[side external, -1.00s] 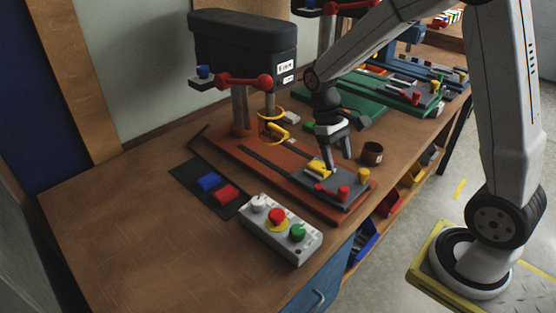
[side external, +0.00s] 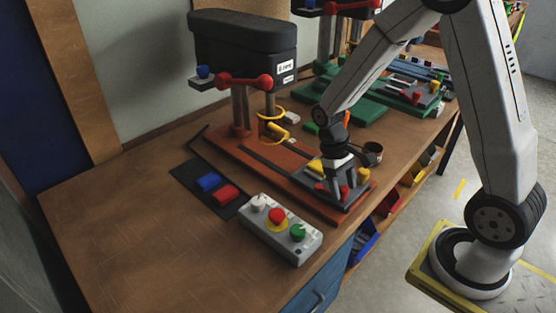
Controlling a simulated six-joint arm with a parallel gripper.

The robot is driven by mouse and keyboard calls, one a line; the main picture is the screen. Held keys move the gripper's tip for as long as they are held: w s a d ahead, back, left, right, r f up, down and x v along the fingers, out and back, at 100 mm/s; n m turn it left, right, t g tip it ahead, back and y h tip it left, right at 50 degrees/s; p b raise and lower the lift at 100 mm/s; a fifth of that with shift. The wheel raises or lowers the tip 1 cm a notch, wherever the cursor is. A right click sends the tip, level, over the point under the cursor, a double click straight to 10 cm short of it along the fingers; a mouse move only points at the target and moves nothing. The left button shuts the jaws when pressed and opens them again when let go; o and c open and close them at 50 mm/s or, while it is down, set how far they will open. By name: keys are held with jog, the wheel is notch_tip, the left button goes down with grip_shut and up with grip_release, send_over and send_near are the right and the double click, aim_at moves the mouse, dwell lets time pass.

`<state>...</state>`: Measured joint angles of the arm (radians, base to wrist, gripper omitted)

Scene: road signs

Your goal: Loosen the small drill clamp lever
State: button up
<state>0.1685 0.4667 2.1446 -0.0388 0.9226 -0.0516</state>
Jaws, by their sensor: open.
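The small drill has a black head (side external: 243,46) and an orange-red base (side external: 240,160). A grey clamp plate (side external: 310,181) lies at the front right end of this base. A yellow block (side external: 315,166) and a yellow knob (side external: 362,174) are on the clamp. The red clamp lever (side external: 320,187) is low at the clamp's front, partly hidden by my gripper. My gripper (side external: 341,190) is open and points down over the lever, with its fingers close to it. Whether the fingers touch the lever cannot be told.
A grey control box (side external: 280,229) with white, red and green buttons stands in front. A black mat (side external: 192,178) holds a blue and a red block. A brown cup (side external: 373,151) stands behind my gripper. Another green-based machine (side external: 365,112) is farther back. The table's left side is clear.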

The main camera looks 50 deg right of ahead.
grip_shut()
dwell(1.5)
